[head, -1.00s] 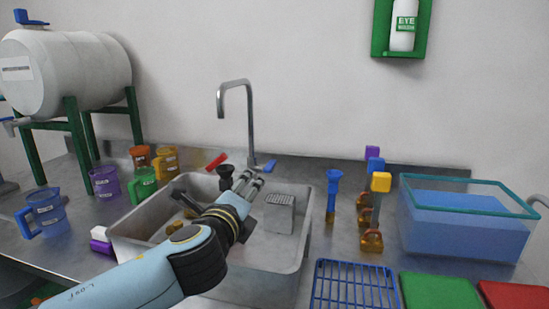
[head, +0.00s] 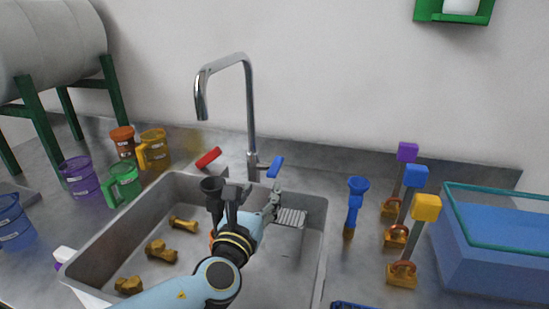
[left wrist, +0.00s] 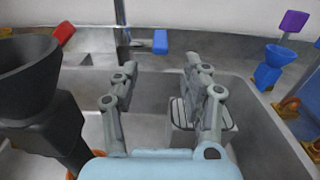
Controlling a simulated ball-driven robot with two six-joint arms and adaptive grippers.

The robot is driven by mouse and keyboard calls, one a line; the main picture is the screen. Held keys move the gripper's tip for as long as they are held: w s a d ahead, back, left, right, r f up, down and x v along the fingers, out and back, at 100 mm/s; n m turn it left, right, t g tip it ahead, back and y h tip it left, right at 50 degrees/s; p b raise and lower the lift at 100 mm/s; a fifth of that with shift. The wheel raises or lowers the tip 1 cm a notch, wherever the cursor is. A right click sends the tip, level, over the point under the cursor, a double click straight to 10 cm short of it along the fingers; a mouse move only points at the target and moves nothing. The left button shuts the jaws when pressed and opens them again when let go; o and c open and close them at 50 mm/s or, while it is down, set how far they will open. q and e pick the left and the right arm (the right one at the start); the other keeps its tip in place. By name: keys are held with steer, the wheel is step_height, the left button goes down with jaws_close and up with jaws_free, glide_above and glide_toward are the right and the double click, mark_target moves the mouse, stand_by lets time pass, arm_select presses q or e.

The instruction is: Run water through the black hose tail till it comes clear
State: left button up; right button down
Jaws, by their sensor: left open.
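The black hose tail, a dark piece with a flared cup top (head: 213,190), stands upright in the sink (head: 318,265) near its back wall. It looms large at the left of the left wrist view (left wrist: 35,90). My left gripper (head: 254,196) is open and empty, just right of the black piece and apart from it; its two fingers also show in the left wrist view (left wrist: 160,85). The tall steel tap (head: 250,110) rises behind the sink, with a blue lever (head: 276,166) at its base. No water is visible at its spout. My right gripper is out of view.
Several brass fittings (head: 161,251) lie in the sink's left half, and a grey slotted block (head: 290,217) is at its back right. A red-handled piece (head: 208,158) lies behind the sink. A blue funnel-topped piece (head: 355,205) stands right of it. Coloured jugs (head: 124,183) stand left.

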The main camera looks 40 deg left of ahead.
mark_target(274, 167)
arm_select(q)
steer(key=p+x, duration=0.1)
steer(key=x, duration=0.9)
steer(key=shift+w+a, duration=0.1)
steer(key=shift+w, duration=0.25)
jaws_close()
